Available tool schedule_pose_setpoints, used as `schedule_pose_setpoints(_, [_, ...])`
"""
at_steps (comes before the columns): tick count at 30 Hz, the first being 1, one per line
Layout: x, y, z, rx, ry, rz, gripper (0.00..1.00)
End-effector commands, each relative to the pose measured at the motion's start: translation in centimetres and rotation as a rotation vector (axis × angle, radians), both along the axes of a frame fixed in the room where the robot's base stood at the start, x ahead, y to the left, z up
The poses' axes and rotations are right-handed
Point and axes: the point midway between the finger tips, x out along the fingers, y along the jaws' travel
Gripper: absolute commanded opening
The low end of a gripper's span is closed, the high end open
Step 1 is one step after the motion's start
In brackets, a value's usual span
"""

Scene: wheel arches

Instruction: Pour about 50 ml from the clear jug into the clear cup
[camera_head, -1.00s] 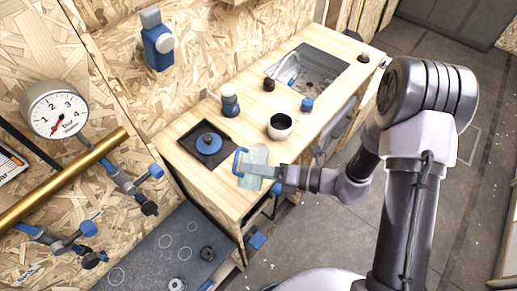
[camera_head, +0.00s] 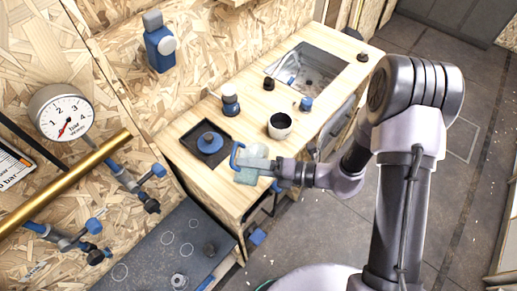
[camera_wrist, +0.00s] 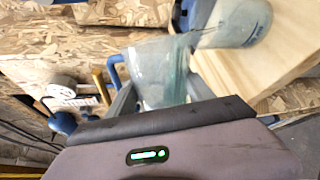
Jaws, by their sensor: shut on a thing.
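The clear jug (camera_head: 246,176) with a blue handle is at the near end of the wooden worktop, in my gripper (camera_head: 274,171). In the wrist view the jug (camera_wrist: 160,75) shows greenish-clear and tilted relative to the worktop, with its handle on the left. My gripper is shut on the jug. A clear vessel with blue marking, seemingly the clear cup (camera_wrist: 236,24), stands on the wood just beyond the jug's rim at upper right. Rim and cup overlap in the picture; I cannot tell whether they touch. The liquid levels and any stream are not clear.
A brass pipe (camera_head: 62,185) and gauge (camera_head: 62,113) are left.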

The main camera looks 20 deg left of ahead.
Motion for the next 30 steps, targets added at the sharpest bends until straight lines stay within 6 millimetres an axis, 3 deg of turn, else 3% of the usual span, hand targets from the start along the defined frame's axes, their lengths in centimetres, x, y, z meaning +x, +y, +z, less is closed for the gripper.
schedule_pose_setpoints(30, [0.40, 0.30, 0.46, -0.006, 0.060, 0.000, 0.15])
